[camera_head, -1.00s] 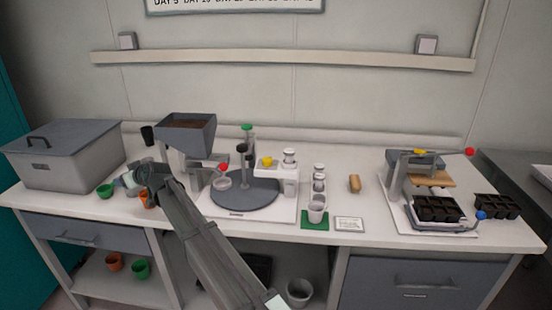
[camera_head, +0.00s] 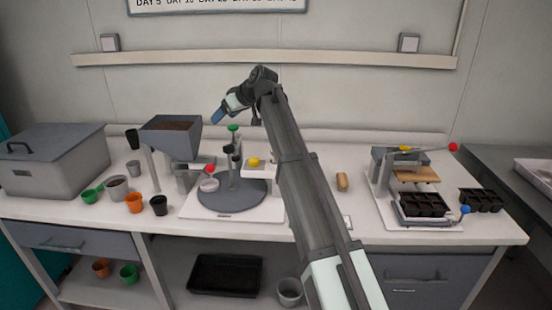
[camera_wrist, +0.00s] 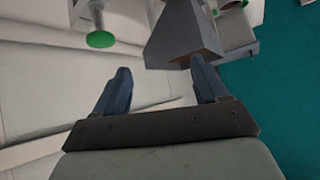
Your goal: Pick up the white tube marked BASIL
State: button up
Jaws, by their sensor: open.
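No white tube marked BASIL can be made out now. My arm covers the bench part where white tubes with dark bands stood a second ago. My gripper (camera_head: 217,117) is raised above the bench, over the hopper and turntable side, apart from everything. In the wrist view its two blue fingers (camera_wrist: 163,84) are spread with nothing between them. The white block with a yellow knob (camera_head: 258,168) shows just left of my arm.
The grey hopper (camera_head: 171,137) and the turntable (camera_head: 232,194) with its green-topped post (camera_head: 233,128) stand below my gripper. Several pots, including an orange one (camera_head: 134,203), sit at left. A lever press (camera_head: 412,180) and black cell tray (camera_head: 481,200) are at right.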

jog(key=s+d+f+m+g+h, duration=0.15)
jog(key=d+h, duration=0.35)
jog(key=d, duration=1.5)
jog(key=shift+s+d+f+x, duration=0.1)
jog(key=shift+s+d+x, duration=0.1)
jog(key=shift+x, duration=2.1)
jog(key=shift+s+d+f+x, duration=0.1)
jog(key=shift+s+x, duration=0.1)
jog(key=shift+x, duration=2.1)
jog(key=shift+s+d+f+x, duration=0.1)
jog(key=shift+s+x, duration=0.1)
jog(key=shift+x, duration=2.1)
jog(key=shift+c, duration=0.3)
jog(key=c, duration=1)
